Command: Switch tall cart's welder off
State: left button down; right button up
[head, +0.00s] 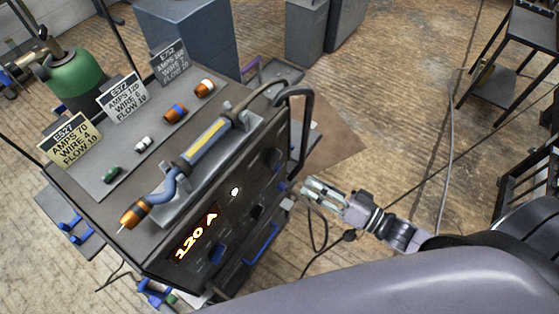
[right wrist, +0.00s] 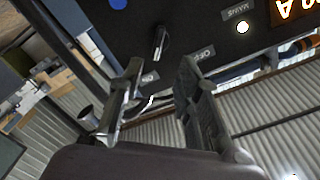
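The welder (head: 150,240) stands on the tall cart, its front panel showing a lit orange "120 A" display (head: 196,236) and a glowing white lamp (head: 235,191). In the right wrist view the panel appears upside down, with the lit lamp (right wrist: 242,27) beside a MAINS label (right wrist: 238,10). A dark switch handle (right wrist: 160,42) sits between an OFF label (right wrist: 203,53) and an ON label (right wrist: 150,77); its exact setting is unclear. My right gripper (head: 308,188) is open and empty in front of the panel's right end. Its fingers (right wrist: 162,72) are apart, just short of the switch. My left gripper is out of view.
A torch (head: 205,145) lies in a holder on top, near small nozzles and setting cards (head: 122,97). A black handle (head: 300,120) rises at the panel's right end. A green cylinder (head: 75,80) stands behind. Cables (head: 445,170) cross the floor at right.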

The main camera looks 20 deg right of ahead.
aim_at(274, 160)
jog(key=p+x, duration=0.1)
jog(key=x, duration=1)
jog(key=shift+p, duration=0.3)
jog(key=shift+c, duration=0.2)
grip_shut()
